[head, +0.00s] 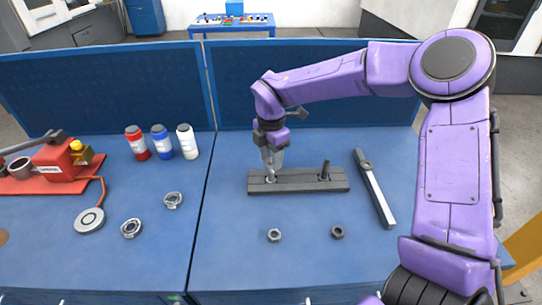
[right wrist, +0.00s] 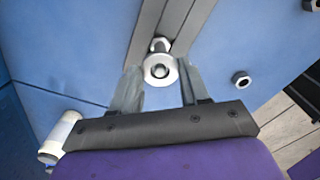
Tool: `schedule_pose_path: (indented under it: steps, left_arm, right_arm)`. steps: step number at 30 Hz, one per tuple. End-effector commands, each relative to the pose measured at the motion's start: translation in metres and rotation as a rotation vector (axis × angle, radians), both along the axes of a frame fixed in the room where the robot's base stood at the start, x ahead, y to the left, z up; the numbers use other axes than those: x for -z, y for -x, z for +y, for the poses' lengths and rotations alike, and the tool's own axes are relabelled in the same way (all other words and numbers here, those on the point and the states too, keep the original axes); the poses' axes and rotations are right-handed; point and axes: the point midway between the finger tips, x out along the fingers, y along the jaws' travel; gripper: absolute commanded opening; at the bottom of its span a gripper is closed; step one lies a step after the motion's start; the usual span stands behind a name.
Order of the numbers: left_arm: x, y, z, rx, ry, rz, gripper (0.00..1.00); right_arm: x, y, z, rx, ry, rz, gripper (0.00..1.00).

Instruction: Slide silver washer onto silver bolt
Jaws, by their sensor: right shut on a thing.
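The grey bar (head: 300,184) lies on the blue table, with a dark bolt (head: 326,168) upright near its right end. My right gripper (head: 271,168) is above the bar's left end, pointing down. In the right wrist view, its two fingers (right wrist: 161,88) are on either side of the silver washer (right wrist: 173,73), shut on it. The silver bolt (right wrist: 159,45) stands on the bar right by the washer and partly behind it. A round silver piece shows in the washer's hole; I cannot tell whether the washer is around the bolt or just above it. My left gripper is not in view.
Two nuts, one silver (head: 274,236) and one dark (head: 337,232), lie in front of the bar. A long grey tool (head: 374,188) lies to the right. Red (head: 137,143), blue (head: 161,142) and white (head: 187,141) bottles stand at the back left. The front table area is mostly clear.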

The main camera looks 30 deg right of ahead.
Motion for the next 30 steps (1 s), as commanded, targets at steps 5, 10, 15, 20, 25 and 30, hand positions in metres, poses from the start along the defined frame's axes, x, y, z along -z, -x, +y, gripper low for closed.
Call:
schedule_pose_path:
  steps: [5, 10, 15, 20, 25, 30]
  left_arm:
    - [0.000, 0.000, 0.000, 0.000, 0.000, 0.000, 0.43]
    - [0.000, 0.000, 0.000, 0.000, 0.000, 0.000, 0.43]
    - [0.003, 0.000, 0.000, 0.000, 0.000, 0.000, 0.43]
    - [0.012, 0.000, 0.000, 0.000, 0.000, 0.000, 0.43]
    - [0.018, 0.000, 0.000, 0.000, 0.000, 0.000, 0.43]
    - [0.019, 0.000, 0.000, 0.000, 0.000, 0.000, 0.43]
  right_arm:
    - [0.000, 0.000, 0.000, 0.000, 0.000, 0.000, 0.75]
    - [0.000, 0.000, 0.000, 0.000, 0.000, 0.000, 0.75]
    - [-0.008, -0.001, 0.000, -0.001, 0.001, -0.003, 0.75]
    - [-0.043, -0.001, 0.000, 0.000, 0.001, -0.006, 0.75]
    - [-0.082, -0.001, 0.000, 0.001, 0.000, -0.004, 0.75]
    - [-0.103, 0.000, 0.000, 0.000, 0.001, -0.002, 0.75]
